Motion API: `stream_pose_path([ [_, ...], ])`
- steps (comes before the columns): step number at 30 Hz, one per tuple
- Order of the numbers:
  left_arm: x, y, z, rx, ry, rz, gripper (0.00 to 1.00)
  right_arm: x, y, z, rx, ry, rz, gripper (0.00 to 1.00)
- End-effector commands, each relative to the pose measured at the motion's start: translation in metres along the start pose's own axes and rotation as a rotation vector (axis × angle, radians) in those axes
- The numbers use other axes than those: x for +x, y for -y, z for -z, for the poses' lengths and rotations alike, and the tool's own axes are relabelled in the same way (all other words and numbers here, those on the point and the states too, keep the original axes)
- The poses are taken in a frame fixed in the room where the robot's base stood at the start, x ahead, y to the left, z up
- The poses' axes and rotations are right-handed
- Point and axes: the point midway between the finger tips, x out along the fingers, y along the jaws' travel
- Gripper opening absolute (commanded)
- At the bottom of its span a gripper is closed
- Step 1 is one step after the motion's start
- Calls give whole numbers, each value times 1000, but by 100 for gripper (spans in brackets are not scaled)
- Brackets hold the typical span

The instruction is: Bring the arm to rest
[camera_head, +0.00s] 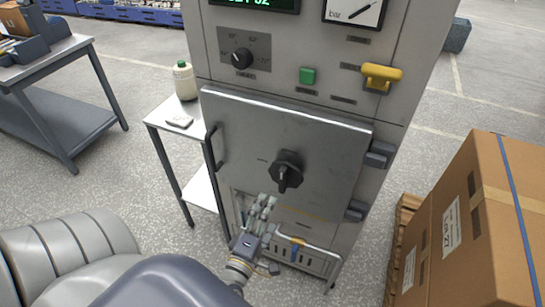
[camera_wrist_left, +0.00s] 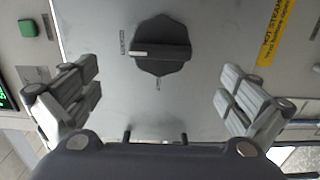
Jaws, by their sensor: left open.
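My left gripper (camera_head: 262,209) is in front of the lower part of a grey machine door (camera_head: 250,135), just below a black rotary handle (camera_head: 286,172). In the left wrist view the gripper (camera_wrist_left: 160,100) is open, its two fingers wide apart. The black handle (camera_wrist_left: 160,50) shows between and beyond the fingers, and nothing is held. The gripper appears apart from the handle. The door looks closed, with a black pull bar (camera_head: 214,147) at its left side. My right gripper is in neither view.
A small side table (camera_head: 160,118) with a capped bottle (camera_head: 185,80) stands left of the machine. A large cardboard box (camera_head: 470,230) is at the right. A grey workbench (camera_head: 60,50) is at the far left. A yellow handle (camera_head: 382,75) sticks out above the door.

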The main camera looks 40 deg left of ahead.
Motion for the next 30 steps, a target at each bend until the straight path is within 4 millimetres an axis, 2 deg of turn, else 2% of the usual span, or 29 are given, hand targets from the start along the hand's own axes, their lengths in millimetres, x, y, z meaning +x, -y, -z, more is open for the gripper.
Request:
stream_pose_path([
  [8, 0, 3, -1, 7, 3, 5, 100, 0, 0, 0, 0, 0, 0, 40],
  [11, -2, 24, -7, 65, 29, 46, 100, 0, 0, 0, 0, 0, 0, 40],
  [14, -9, 71, -22, 202, 98, 139, 100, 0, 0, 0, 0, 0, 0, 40],
  [17, -28, 139, -39, 399, 212, 267, 100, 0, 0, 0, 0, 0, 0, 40],
  [18, -39, 168, -45, 484, 267, 319, 100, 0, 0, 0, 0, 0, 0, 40],
  [20, -59, 209, -52, 609, 357, 395, 100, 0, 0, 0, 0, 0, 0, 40],
  [21, -73, 235, -56, 692, 420, 444, 100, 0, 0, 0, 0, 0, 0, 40],
  [24, -118, 298, -58, 893, 595, 559, 100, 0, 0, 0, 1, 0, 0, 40],
  [26, -149, 333, -55, 1011, 711, 624, 100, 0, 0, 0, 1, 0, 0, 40],
  [27, -170, 354, -52, 1086, 792, 665, 100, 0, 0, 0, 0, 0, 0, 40],
  [30, -226, 397, -37, 1261, 1002, 751, 100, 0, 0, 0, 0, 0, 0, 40],
])
